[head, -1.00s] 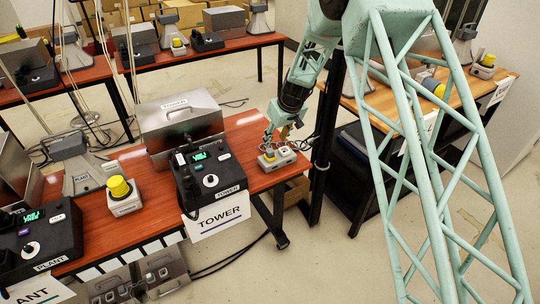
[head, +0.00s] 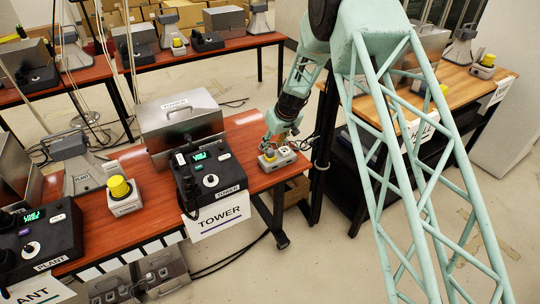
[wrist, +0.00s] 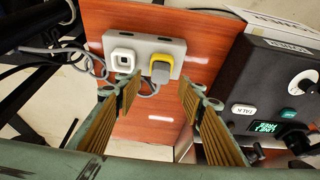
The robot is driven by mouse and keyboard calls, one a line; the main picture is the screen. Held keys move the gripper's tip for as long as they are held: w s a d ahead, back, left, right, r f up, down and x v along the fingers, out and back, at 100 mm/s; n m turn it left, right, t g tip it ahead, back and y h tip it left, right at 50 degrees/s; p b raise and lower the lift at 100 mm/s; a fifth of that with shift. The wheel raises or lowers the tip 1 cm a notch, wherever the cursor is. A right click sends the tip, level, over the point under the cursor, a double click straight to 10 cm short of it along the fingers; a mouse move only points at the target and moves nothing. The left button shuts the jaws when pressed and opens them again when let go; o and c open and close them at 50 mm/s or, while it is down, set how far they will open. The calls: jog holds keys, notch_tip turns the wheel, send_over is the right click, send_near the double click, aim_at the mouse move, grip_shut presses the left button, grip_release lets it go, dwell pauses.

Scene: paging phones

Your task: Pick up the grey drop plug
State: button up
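A pale grey connector box (wrist: 146,43) lies on the red-brown tabletop, near its right end in the head view (head: 288,155). On its face are a white square fitting with a dark centre (wrist: 123,61) and a yellow plug with a grey body (wrist: 161,69). A grey cord runs out beside that plug. I see no separate plug that is grey all over. My gripper (wrist: 161,88) is open and empty, its two fingers apart in front of the box, with the yellow-and-grey plug between them in the picture. In the head view my gripper (head: 270,143) is just above the box.
The black TOWER console (wrist: 275,95) with a green display stands right of the box in the wrist view. A metal case (head: 180,125) stands behind it in the head view. Grey cables (wrist: 60,50) hang off the table edge.

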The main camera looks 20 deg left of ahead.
aim_at(270, 150)
jog(key=shift+x, duration=2.6)
jog(key=shift+c, duration=0.7)
jog(key=c, duration=0.8)
